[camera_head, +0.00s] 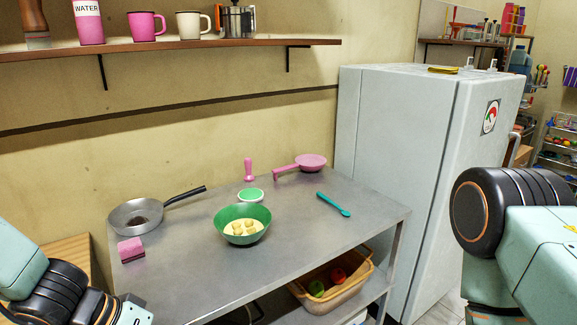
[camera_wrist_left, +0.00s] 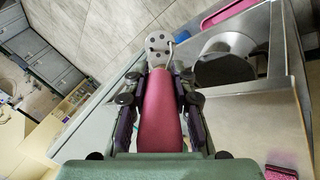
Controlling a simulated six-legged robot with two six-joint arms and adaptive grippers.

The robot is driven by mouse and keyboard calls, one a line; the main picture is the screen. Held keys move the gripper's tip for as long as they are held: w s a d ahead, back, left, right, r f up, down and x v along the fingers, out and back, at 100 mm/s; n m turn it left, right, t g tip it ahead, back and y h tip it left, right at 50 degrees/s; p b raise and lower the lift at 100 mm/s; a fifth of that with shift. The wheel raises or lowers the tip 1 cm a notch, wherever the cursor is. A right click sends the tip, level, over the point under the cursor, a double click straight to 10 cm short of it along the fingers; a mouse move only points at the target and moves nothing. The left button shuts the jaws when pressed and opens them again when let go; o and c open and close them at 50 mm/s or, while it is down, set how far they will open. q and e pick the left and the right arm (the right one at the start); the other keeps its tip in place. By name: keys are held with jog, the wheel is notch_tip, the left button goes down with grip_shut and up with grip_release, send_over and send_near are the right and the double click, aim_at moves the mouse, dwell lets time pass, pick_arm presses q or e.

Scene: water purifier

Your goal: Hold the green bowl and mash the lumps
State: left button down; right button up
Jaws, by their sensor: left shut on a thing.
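The green bowl (camera_head: 229,217) stands upright on the steel table, with several pale yellow lumps (camera_head: 241,228) in it. In the left wrist view my left gripper (camera_wrist_left: 160,75) is shut on the pink handle of a masher (camera_wrist_left: 160,118), whose grey perforated head (camera_wrist_left: 158,48) sticks out beyond the fingers.
On the steel table (camera_head: 190,275) are a frying pan (camera_head: 135,215), a pink sponge (camera_head: 131,250), a small green-rimmed dish (camera_head: 250,196), a pink pestle-like tool (camera_head: 248,170), a pink pan (camera_head: 312,162) and a teal spoon (camera_head: 333,204). The front of the table is clear. A fridge (camera_head: 400,150) stands right.

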pick_arm(q)
jog(key=shift+s+d+f+n+b, duration=0.1)
jog(key=shift+s+f+b, duration=0.2)
jog(key=shift+f+b, duration=0.25)
jog(key=shift+s+f+n+b, duration=0.1)
jog(key=shift+s+f+b, duration=0.25)
jog(key=shift+f+b, duration=0.2)
jog(key=shift+s+d+f+n+b, duration=0.1)
jog(key=shift+s+f+b, duration=0.2)
jog(key=shift+f+b, duration=0.2)
